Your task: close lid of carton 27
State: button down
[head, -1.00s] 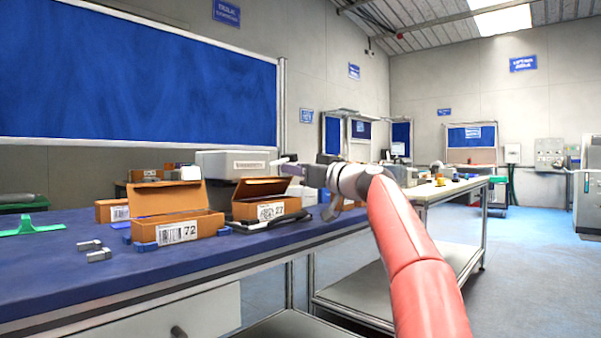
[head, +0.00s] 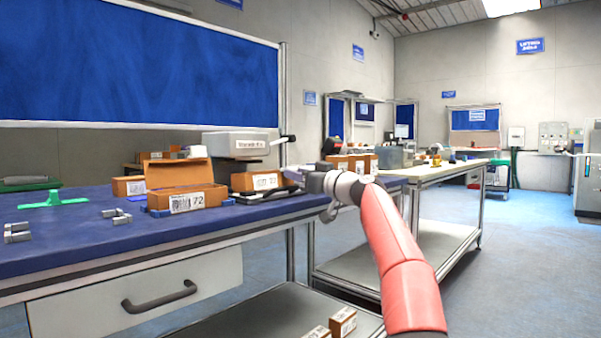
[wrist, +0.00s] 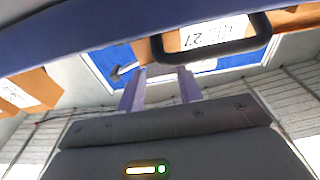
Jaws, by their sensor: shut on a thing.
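Carton 27 (head: 265,181) is a small orange-brown box with a white label on the bench. In the head view no raised lid shows above it, and its top looks flat. In the wrist view its label 27 (wrist: 212,34) appears upside down behind a black loop-shaped handle (wrist: 215,54). My gripper (head: 296,173) is just right of the carton at the bench edge. Its two purple fingers (wrist: 160,72) reach below the handle and stand a little apart. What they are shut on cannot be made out.
Carton 72 (head: 187,199), lid raised, stands left of carton 27. A grey machine (head: 233,145) is behind. Small boxes (head: 350,164) sit to the right.

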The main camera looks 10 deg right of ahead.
jog(key=shift+w+f, duration=0.15)
jog(key=shift+f, duration=0.3)
jog(key=c, duration=1.2)
grip_release()
jog(key=shift+c, duration=0.2)
jog(key=shift+o, duration=1.6)
jog(key=shift+r, duration=0.2)
jog(key=shift+d, duration=0.1)
jog(key=shift+s+d+f+b, duration=0.15)
jog(key=shift+s+d+b, duration=0.05)
jog(key=shift+s+b, duration=0.2)
jog(key=b+v, duration=0.2)
jog(key=v, duration=0.4)
jog(key=shift+s+d, duration=0.3)
jog(key=shift+s, duration=0.05)
